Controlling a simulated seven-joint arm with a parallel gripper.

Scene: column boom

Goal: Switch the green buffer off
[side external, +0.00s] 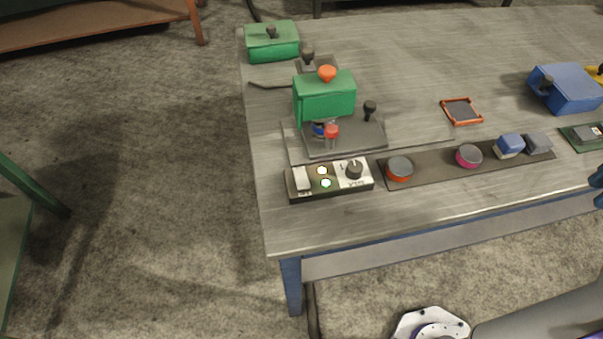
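The green buffer (325,97) stands on a grey plate near the left end of the table, with an orange-red knob on top and a dark lever knob beside it. In front of it is a black control box (330,181). The box has a pale rocker switch (300,179) at its left, two small bright lamps, one yellowish (322,170) and one greenish (326,183), and a dark rotary knob (354,169) at its right. Which way the rocker is tipped is too small to tell. My gripper cannot be made out in this view.
Right of the box, a dark strip (431,172) carries orange (399,168) and magenta (469,156) round pieces and a blue block (509,146). A green box (272,41) stands behind, a blue box (566,88) at right. A dark blue part at the right edge is cut off.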

